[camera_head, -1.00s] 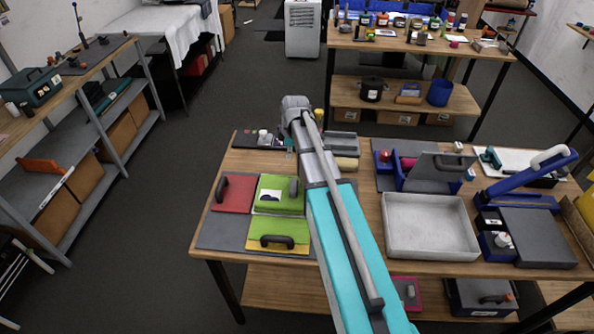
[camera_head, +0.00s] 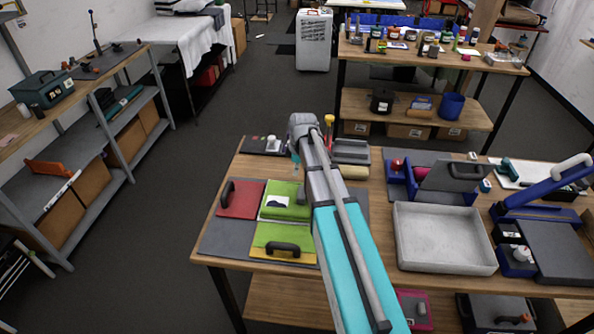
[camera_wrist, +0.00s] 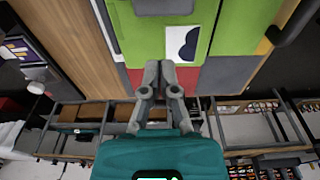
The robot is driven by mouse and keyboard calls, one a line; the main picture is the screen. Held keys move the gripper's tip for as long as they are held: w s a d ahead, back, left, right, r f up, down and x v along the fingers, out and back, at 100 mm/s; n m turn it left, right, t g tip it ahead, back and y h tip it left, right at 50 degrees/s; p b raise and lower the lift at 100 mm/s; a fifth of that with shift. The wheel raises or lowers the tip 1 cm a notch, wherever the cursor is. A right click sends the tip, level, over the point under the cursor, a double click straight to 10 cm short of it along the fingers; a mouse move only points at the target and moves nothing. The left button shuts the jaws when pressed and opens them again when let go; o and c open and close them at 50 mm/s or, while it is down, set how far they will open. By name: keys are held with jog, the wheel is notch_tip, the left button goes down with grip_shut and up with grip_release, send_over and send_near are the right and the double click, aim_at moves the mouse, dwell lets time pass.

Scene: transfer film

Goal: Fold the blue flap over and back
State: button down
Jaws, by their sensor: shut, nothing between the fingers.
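A grey board (camera_head: 221,236) on the table carries coloured panels. A red panel (camera_head: 240,200) with a dark handle lies back left. A green panel (camera_head: 285,203) with a white and dark-blue patch lies beside it, and a green and yellow panel (camera_head: 270,236) with a black handle lies in front. I see no plainly blue flap on the board; my arm hides its right part. In the wrist view, my gripper (camera_wrist: 165,67) is shut and empty, its tips overlapping the edge of the green panel (camera_wrist: 226,28). I cannot tell whether they touch.
Right of my arm stand a grey tray (camera_head: 445,267), a blue holder with a grey plate (camera_head: 450,180) and a blue lever device (camera_head: 550,190). A small grey tray (camera_head: 351,151) lies behind. Shelving (camera_head: 85,150) stands at the left, across open floor.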

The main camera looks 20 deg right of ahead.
jog(key=shift+w+a+f+b, duration=0.1)
jog(key=shift+a+f+b, duration=0.05)
jog(key=shift+f+b, duration=1.05)
jog(key=shift+w+a+f+b, duration=0.1)
jog(key=shift+f+b, duration=0.9)
jog(key=shift+f, duration=0.25)
jog(key=d, duration=0.1)
jog(key=s+d+r+p, duration=0.1)
jog(key=d, duration=0.1)
jog(key=shift+s+r, duration=0.2)
jog(key=shift+s, duration=0.1)
jog(key=shift+s+d, duration=0.15)
jog(key=shift+d, duration=0.2)
jog(key=shift+r+p, duration=0.1)
jog(key=shift+p, duration=0.2)
